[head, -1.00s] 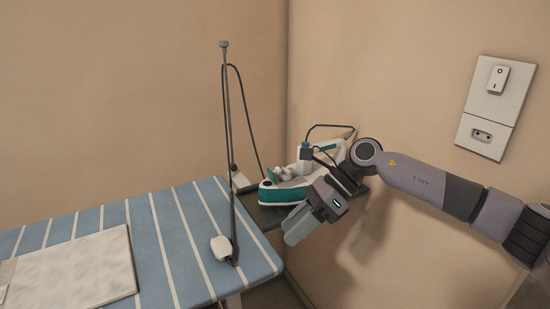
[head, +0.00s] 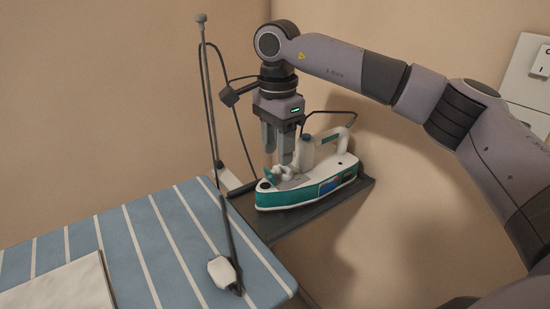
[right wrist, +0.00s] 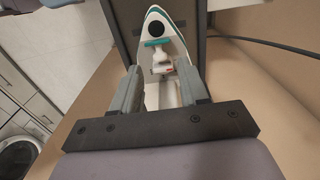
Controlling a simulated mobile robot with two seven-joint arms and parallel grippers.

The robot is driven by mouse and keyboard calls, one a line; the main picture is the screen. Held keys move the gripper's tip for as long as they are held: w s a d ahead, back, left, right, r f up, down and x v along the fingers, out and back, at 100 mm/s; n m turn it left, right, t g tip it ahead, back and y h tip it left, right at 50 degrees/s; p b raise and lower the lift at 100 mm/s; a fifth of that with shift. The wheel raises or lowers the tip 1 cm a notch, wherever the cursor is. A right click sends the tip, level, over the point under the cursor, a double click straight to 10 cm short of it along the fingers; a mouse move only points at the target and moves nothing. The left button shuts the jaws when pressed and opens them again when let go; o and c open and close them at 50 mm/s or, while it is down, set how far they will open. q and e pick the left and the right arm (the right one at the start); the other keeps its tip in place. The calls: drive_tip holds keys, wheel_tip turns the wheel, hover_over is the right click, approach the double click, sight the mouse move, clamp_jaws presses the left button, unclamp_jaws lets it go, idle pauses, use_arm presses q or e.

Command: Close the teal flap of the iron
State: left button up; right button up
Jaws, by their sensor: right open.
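The white and teal iron (head: 318,188) rests on the dark shelf at the end of the ironing board. Its small teal flap (head: 271,175) is near the pointed front and appears raised; it shows as a thin teal bar in the right wrist view (right wrist: 155,43). My right gripper (head: 279,158) points down over the front of the iron, open and empty. In the right wrist view its fingertips (right wrist: 160,71) are on either side of the white part behind the flap. I cannot tell whether they touch it. My left gripper is not in view.
The dark shelf (head: 330,213) borders the striped ironing board (head: 165,240). A thin upright rod (head: 212,110) with a cord stands left of my gripper. The wall is close behind the iron. A washing machine (right wrist: 17,158) shows in the right wrist view.

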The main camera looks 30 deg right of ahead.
sight(277, 167)
drive_tip(key=shift+f, duration=1.75)
clamp_jaws()
